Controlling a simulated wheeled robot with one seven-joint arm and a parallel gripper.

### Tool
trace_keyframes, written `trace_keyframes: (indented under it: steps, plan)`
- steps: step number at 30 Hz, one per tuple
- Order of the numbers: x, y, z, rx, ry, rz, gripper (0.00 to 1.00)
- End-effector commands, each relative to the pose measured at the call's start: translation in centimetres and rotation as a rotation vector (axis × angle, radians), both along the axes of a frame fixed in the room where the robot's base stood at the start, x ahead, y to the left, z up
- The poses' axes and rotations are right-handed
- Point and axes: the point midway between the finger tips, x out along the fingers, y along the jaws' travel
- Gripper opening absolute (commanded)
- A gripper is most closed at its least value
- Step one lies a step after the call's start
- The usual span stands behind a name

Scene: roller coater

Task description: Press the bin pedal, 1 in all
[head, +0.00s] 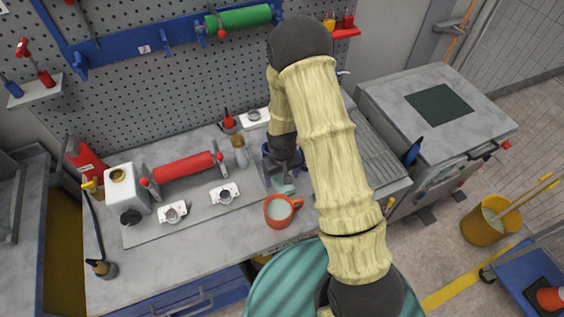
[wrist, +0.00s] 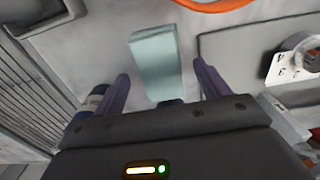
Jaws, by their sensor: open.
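My gripper (head: 284,168) hangs over the bench near an orange mug (head: 280,211). In the wrist view its two purple fingers (wrist: 161,78) are apart. A pale teal block (wrist: 155,55) shows between and beyond them; I cannot tell whether it touches either finger. The block also shows below the gripper in the head view (head: 285,188). No bin pedal can be made out for sure. Dark flat pieces (head: 427,215) lie on the floor at the foot of a grey cabinet (head: 470,145) on the right, far from my gripper; I cannot tell what they are.
The bench (head: 190,262) holds a red roller (head: 183,168), a white canister (head: 125,190) and small fittings. A yellow bucket (head: 481,228) with a wooden handle and a blue cart (head: 530,275) stand at right. Some floor between cabinet and bucket is clear.

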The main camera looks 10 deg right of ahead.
Motion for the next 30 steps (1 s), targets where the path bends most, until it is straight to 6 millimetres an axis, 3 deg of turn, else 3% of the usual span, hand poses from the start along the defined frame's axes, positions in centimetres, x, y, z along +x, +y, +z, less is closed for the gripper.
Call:
trace_keyframes:
  steps: [19,30]
  plan:
    - [0.1,0.0,8.4,0.001,-0.003,0.000,0.75]
    - [0.0,0.0,9.5,0.000,0.001,0.000,0.75]
